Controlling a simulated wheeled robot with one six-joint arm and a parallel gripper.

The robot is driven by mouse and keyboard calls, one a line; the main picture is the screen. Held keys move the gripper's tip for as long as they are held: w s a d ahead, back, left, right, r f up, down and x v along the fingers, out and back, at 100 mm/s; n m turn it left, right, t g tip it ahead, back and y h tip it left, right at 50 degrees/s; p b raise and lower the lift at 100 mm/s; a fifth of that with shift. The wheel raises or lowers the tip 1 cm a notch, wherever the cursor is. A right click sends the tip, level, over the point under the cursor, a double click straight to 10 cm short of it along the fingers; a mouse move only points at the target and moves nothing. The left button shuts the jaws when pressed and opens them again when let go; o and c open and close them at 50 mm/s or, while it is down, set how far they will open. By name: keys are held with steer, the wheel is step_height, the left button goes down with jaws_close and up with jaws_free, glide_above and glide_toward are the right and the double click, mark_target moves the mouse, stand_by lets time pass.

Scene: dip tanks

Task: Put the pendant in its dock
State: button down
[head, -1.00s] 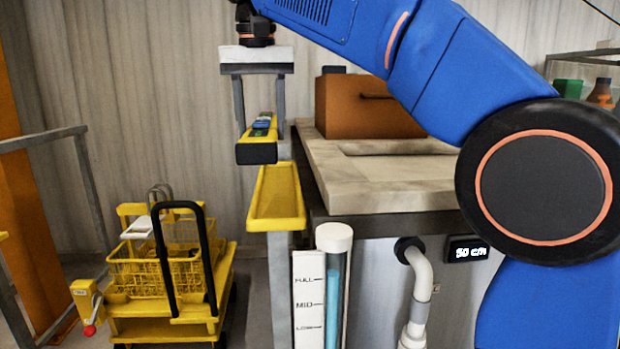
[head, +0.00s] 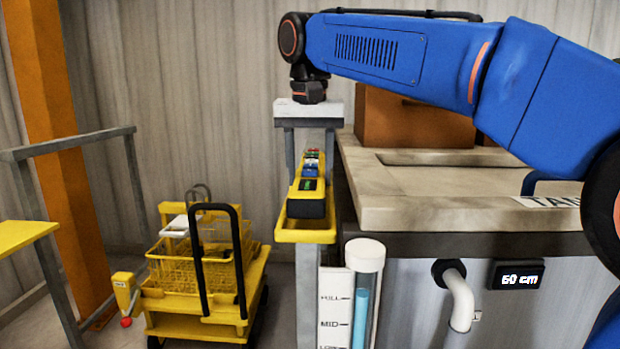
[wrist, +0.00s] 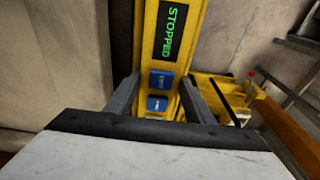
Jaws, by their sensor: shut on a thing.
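The pendant (head: 308,192) is a long yellow box with a dark near end, a small screen and coloured buttons. In the wrist view the pendant (wrist: 176,62) shows a green "STOPPED" readout and blue buttons. My gripper (head: 310,178) points down and is shut on its sides; the gripper's fingers (wrist: 158,100) flank it in the wrist view. The dock (head: 304,238) is a yellow open trough on a grey post beside the tank. The pendant lies lengthwise over or within the trough, its near end inside the rim. I cannot tell whether it touches the trough floor.
The tank's pale stone rim (head: 450,215) and a brown box (head: 412,118) are close on the right. A yellow trolley with wire baskets (head: 205,320) and grey railings (head: 75,143) are on the left.

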steer(key=shift+f, duration=0.65)
steer(key=shift+f, duration=0.6)
steer(key=c, duration=0.8)
jaws_free()
steer(key=shift+c, duration=0.2)
steer(key=r, duration=0.3)
steer(key=s+r, duration=0.1)
steer(key=r, duration=0.7)
steer(key=shift+s+r, duration=0.2)
steer(key=shift+s, duration=0.05)
steer(key=shift+s+r, duration=0.15)
steer(key=shift+r, duration=0.7)
